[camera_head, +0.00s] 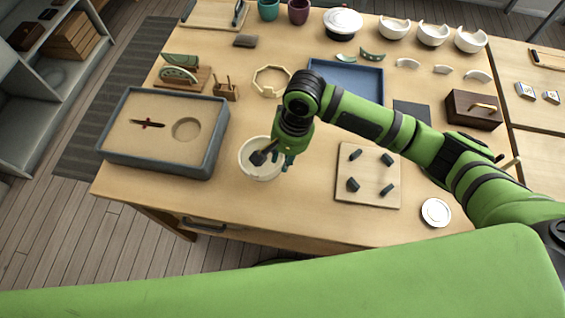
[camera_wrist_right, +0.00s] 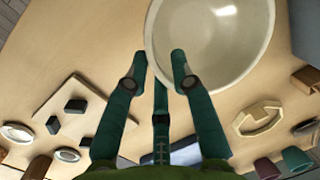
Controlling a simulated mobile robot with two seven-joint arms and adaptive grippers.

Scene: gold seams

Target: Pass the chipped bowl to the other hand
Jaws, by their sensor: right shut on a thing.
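A cream bowl (camera_head: 263,174) is near the front edge of the table, right of the grey sand tray. My right gripper (camera_head: 271,157) reaches down onto its rim and is shut on the bowl's wall. In the right wrist view the bowl (camera_wrist_right: 218,35) fills the top, with the fingers (camera_wrist_right: 160,66) at its near rim. I cannot make out a chip on this bowl, and the gripper hides part of it. I cannot tell whether it touches the table. My left gripper is not in view.
The grey sand tray (camera_head: 108,155) stands at the left. A board with several dark pegs (camera_head: 368,198) lies right of the bowl. Behind are a blue tray (camera_head: 350,76), an octagonal frame (camera_head: 257,81) and several broken white bowls (camera_head: 432,36). A small white dish (camera_head: 436,212) sits front right.

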